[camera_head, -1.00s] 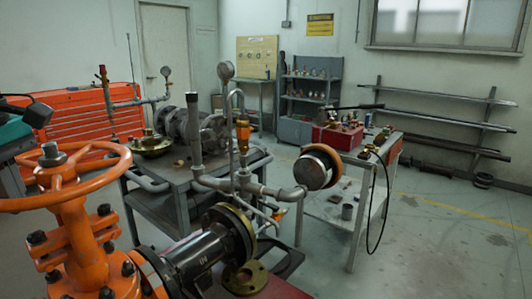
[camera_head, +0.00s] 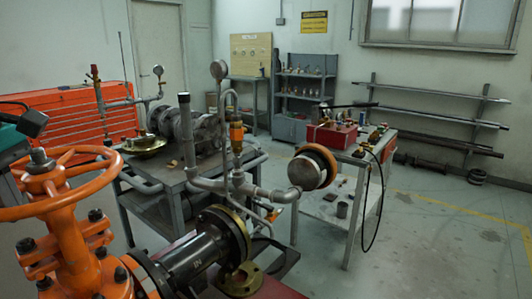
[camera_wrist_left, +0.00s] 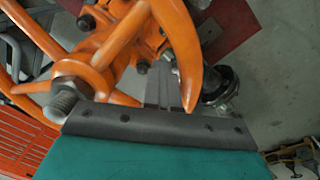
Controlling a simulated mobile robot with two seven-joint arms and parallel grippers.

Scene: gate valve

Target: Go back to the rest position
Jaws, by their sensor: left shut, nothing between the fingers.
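The orange gate valve (camera_head: 70,235) stands at the front left of the head view, with its orange handwheel (camera_head: 62,203) on top and a grey threaded stem end (camera_head: 40,160) at the hub. My left gripper (camera_head: 33,122) shows only in part at the left edge, behind the wheel in the picture. In the left wrist view its fingers (camera_wrist_left: 165,88) are shut and empty. The orange handwheel (camera_wrist_left: 135,25) lies just beyond them there; I cannot tell whether they touch. My right gripper is out of view.
A black flanged pipe (camera_head: 195,262) runs right from the valve. A grey cart (camera_head: 160,210) with pipework stands behind, and a workbench (camera_head: 335,215) with a red box (camera_head: 332,136) stands right. A red tool cabinet (camera_head: 70,110) is at left. The floor (camera_head: 440,245) at right is clear.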

